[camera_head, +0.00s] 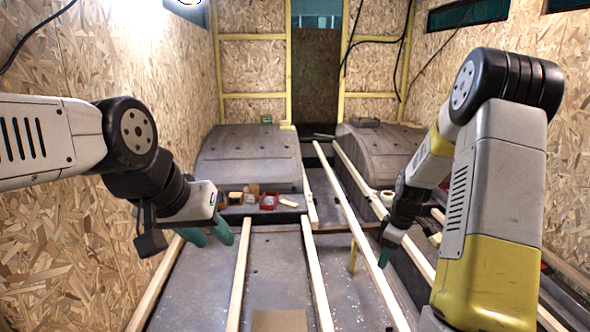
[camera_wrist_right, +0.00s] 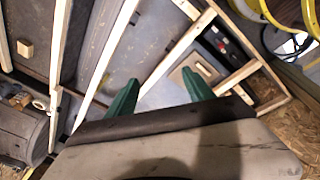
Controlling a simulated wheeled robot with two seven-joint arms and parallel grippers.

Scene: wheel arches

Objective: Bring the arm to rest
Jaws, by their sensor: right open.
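My left gripper (camera_head: 209,236) hangs in the air at the left in the head view, above the floor near the left wall. Its two green fingers stand a little apart, with nothing seen between them. My right gripper (camera_head: 385,256) points down above the wooden battens right of the middle in the head view. In the right wrist view its green fingers (camera_wrist_right: 160,95) are spread wide and nothing is between them. It is open and empty.
Two grey wheel arches (camera_head: 248,158) (camera_head: 383,148) stand at the back. Long wooden battens (camera_head: 355,232) run along the floor. Chipboard walls (camera_head: 60,225) close in both sides. A yellow cable (camera_wrist_right: 268,14) shows in the wrist view.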

